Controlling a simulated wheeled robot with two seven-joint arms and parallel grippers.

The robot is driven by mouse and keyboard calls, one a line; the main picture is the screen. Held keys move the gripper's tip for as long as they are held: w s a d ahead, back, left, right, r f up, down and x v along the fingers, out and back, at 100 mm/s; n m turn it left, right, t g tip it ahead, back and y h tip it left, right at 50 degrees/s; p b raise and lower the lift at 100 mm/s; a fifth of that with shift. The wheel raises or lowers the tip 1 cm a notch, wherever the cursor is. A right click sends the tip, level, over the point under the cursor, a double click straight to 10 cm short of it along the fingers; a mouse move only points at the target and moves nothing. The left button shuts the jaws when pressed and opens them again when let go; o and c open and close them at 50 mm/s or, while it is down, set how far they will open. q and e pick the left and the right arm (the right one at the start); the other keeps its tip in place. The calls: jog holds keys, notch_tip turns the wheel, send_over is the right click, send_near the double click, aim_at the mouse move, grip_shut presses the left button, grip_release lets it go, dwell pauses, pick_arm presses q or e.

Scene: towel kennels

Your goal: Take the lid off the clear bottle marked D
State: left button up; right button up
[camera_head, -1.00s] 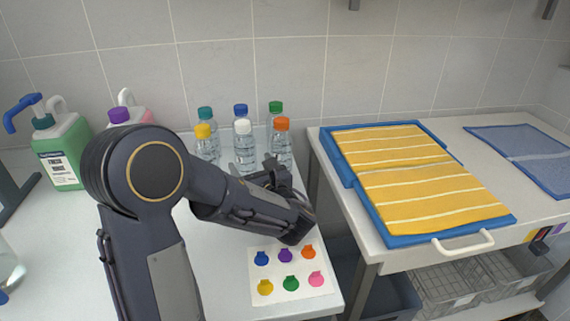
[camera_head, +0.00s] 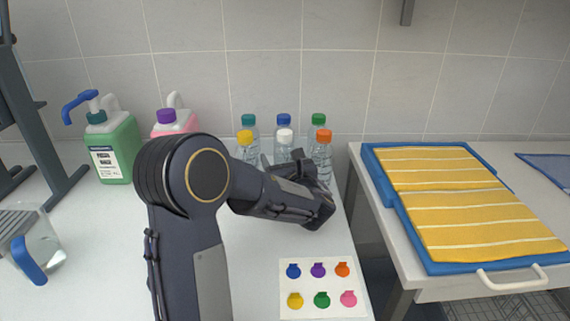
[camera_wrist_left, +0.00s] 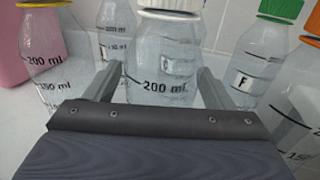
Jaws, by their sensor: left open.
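Several clear bottles with coloured lids stand in a cluster. In the head view the front ones have a yellow lid (camera_head: 245,136), a white lid (camera_head: 285,136) and an orange lid (camera_head: 324,136). The back ones have teal (camera_head: 249,119), blue (camera_head: 284,119) and green (camera_head: 318,119) lids. My left gripper (camera_head: 282,161) is open at the white-lidded bottle. In the left wrist view its fingers (camera_wrist_left: 158,80) lie either side of that bottle (camera_wrist_left: 165,50); contact is unclear. An F shows on the green-lidded bottle (camera_wrist_left: 260,60). I cannot read a D. My right gripper is not in view.
A card with coloured lid marks (camera_head: 323,307) lies at the front. A green jug (camera_head: 117,150) with a blue pump and a pink jug (camera_head: 184,124) stand left. A clear pitcher (camera_head: 38,240) stands far left. A blue board (camera_head: 388,200) with a yellow towel lies right, beyond a gap.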

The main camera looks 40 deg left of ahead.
aim_at(283, 134)
pick_arm(q)
jog(key=c, duration=1.1)
jog(key=shift+o, duration=0.2)
jog(key=shift+r, duration=0.1)
jog(key=shift+r, duration=0.3)
jog(key=r, duration=0.1)
jog(key=r+p, duration=0.1)
jog(key=r, duration=0.1)
jog(key=shift+s+d+r, duration=0.25)
jog(key=s+d+r, duration=0.1)
jog(key=s+d+r+p, duration=0.1)
jog(key=r, duration=0.1)
jog(key=s+r+p, duration=0.1)
jog(key=r, duration=0.1)
jog(key=shift+s+d+r, duration=0.1)
jog(key=shift+s+d, duration=0.05)
jog(key=shift+d, duration=0.25)
jog(key=s+d+r+p, duration=0.1)
jog(key=s+d+r, duration=0.2)
jog(key=s+d, duration=0.2)
jog(key=shift+s+d+r+p, duration=0.25)
jog(key=shift+s+d+p, duration=0.1)
jog(key=shift+s, duration=0.7)
